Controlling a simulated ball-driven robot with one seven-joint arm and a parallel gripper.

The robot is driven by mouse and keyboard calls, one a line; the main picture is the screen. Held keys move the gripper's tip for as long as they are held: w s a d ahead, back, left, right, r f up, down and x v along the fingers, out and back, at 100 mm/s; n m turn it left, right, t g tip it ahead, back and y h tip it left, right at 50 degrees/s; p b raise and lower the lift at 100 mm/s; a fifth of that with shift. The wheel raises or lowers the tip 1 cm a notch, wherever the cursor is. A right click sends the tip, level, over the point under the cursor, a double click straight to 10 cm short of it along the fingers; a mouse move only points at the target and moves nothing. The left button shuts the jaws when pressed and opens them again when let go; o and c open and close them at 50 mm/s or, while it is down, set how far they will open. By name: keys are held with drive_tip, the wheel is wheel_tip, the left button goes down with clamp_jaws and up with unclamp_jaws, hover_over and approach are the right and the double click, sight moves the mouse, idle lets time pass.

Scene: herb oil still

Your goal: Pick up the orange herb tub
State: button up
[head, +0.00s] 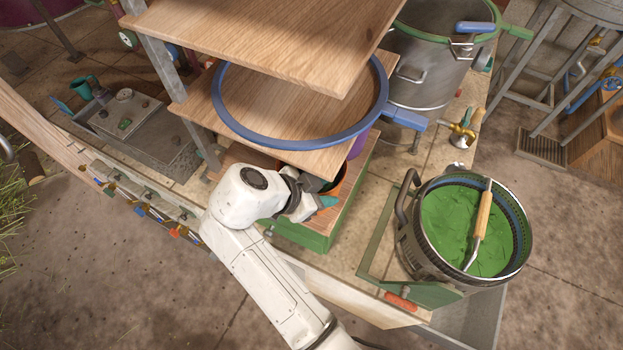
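The orange herb tub (339,187) stands on the wooden top of a green box (298,234), under the lower shelf. Only part of its orange side and a dark opening show; the shelf and my wrist hide the rest. My gripper (322,200) is right at the tub, at its near left side in the head view. The fingers are mostly hidden by my wrist and a teal piece shows beside them. I cannot tell whether they touch the tub or are closed on it.
Wooden shelves (262,38) overhang the tub, the lower one carrying a blue ring (300,145). A purple thing (359,144) stands close behind the tub. A pot of green paste (450,225) with a wooden-handled tool (482,215) stands right. A steel pot (425,75) stands behind.

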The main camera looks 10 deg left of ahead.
clamp_jaws()
idle(1.4)
